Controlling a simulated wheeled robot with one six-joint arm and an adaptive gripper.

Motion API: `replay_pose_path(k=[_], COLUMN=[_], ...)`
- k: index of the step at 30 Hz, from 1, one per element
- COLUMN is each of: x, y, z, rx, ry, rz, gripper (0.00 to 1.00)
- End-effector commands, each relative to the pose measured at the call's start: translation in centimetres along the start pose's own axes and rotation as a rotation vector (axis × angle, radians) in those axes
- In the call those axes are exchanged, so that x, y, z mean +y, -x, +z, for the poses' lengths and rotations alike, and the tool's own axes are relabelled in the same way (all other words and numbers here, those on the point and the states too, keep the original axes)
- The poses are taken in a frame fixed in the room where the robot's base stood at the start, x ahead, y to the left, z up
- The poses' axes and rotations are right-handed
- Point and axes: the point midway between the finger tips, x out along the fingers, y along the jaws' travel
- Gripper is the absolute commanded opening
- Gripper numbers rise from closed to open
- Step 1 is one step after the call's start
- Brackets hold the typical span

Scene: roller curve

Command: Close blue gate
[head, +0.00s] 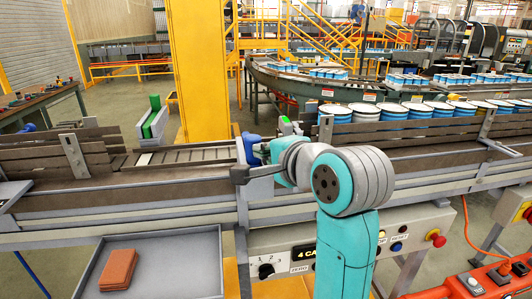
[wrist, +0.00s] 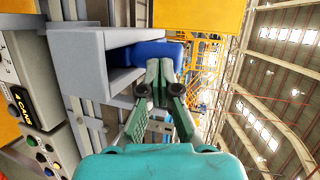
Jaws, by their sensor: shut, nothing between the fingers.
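The blue gate shows as a blue block (wrist: 150,53) just beyond my fingertips in the wrist view, set against a grey housing (wrist: 95,60). In the head view a small blue part (head: 251,146) shows at the conveyor gap, partly hidden by my wrist. My gripper (wrist: 160,70) is shut and empty, with its fingertips at the near edge of the blue block. I cannot tell whether they touch it. In the head view my arm reaches across the conveyor's front rail, and the gripper is mostly hidden by its own wrist.
A roller conveyor (head: 185,156) runs left of my wrist. Blue-and-white cans (head: 420,112) stand in rows on the right section. A control panel (head: 340,250) with knobs and buttons sits below. A grey tray (head: 185,265) holds a brown block (head: 117,269). A yellow column (head: 200,70) stands behind.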

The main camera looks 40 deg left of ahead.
Motion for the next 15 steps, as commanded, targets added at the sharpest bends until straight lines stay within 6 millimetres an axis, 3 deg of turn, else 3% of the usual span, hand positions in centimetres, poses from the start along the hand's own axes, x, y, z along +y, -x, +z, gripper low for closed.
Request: replay_pose_path(k=[7,15], x=[-0.3,-1.7], y=[-1.0,-5.7], z=[-0.3,-2.0], rx=[-0.001,-0.001], ry=[-0.001,-0.001], rz=[0.001,0.002], gripper=[0.0,0.0])
